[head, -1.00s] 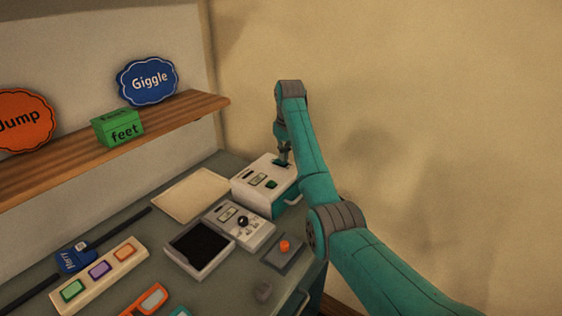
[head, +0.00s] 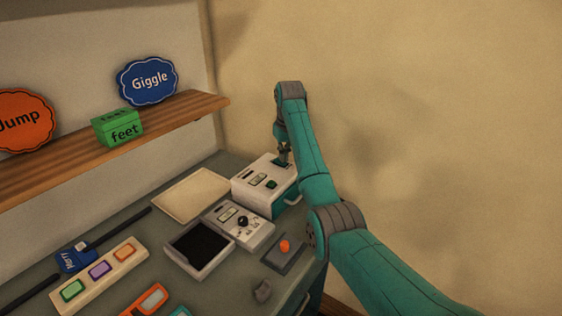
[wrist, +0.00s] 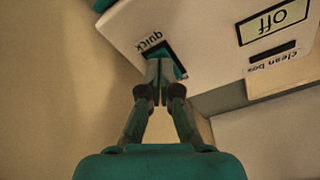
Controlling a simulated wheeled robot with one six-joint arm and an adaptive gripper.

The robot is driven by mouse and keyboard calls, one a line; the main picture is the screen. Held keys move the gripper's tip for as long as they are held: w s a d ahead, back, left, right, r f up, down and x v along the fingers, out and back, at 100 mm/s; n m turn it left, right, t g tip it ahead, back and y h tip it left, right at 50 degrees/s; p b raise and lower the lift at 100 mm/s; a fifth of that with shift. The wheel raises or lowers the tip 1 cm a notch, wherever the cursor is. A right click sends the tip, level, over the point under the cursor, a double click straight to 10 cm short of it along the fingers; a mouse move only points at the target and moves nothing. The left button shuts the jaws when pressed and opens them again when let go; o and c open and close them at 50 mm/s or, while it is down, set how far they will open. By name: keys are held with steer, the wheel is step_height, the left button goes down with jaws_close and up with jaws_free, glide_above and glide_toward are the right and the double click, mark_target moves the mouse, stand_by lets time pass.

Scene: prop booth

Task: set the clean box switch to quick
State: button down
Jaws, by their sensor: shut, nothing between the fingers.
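The clean box (head: 256,190) is a white box with a teal lower part at the back right of the counter. In the wrist view its white top (wrist: 205,35) shows upside down, with a "clean box" label, a framed sign reading "off" (wrist: 272,21) and the word "quick" beside a dark switch slot (wrist: 166,56). A bit of teal shows in the slot. My gripper (wrist: 158,64) is shut and empty, its fingertips at the slot near "quick". The fingertips hide part of the slot. In the head view my gripper (head: 284,160) points down at the box's far right corner.
A smaller white panel with a black knob (head: 242,222), a black-topped tray (head: 200,247) and a grey block with an orange button (head: 284,247) stand in front. A beige board (head: 190,194) lies left of the box. A wall is close behind.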

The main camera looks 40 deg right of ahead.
steer(key=shift+r, duration=3.25)
